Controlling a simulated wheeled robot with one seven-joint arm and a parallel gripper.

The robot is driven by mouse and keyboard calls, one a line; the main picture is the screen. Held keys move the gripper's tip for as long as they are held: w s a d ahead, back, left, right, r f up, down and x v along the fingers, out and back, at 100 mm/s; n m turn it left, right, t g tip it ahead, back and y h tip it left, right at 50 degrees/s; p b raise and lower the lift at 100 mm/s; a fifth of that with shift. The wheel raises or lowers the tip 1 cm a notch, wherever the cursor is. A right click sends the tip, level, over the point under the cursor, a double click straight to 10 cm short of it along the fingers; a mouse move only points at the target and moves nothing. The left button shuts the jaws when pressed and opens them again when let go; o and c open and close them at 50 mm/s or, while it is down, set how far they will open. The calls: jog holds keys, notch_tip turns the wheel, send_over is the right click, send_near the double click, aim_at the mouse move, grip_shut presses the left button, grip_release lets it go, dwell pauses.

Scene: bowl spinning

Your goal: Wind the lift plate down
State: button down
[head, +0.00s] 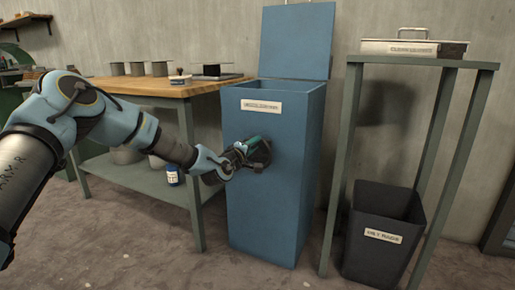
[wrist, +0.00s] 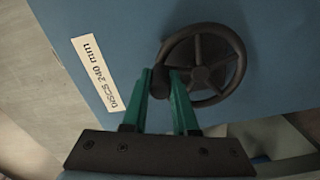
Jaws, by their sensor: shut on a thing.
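A tall blue cabinet (head: 272,215) stands in the middle of the head view with its lid (head: 298,40) raised. A dark spoked handwheel (head: 262,152) is on its front, partly behind my gripper. The wheel (wrist: 208,70) shows more fully in the wrist view. My gripper (head: 247,143), with green fingers, is at the wheel's rim. In the wrist view its fingers (wrist: 166,85) are shut on the wheel's dark handle (wrist: 160,84). The lift plate cannot be seen; the cabinet's inside is hidden from both views.
A wooden-topped bench (head: 160,87) with several dark round things stands left of the cabinet, a blue can (head: 175,175) on its lower shelf. At right, a grey-green stand (head: 480,66) carries a metal box (head: 412,47), with a dark bin (head: 390,205) beneath.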

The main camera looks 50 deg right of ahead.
jog(key=shift+w+a+n, duration=0.15)
jog(key=shift+w+n, duration=0.45)
jog(key=shift+n, duration=0.4)
jog(key=shift+w, duration=0.1)
jog(key=c, duration=0.7)
grip_release()
jog(key=shift+r, duration=0.1)
jog(key=shift+a, duration=0.1)
jog(key=p+v, duration=0.1)
jog(key=v, duration=0.9)
jog(key=shift+a+p, duration=0.3)
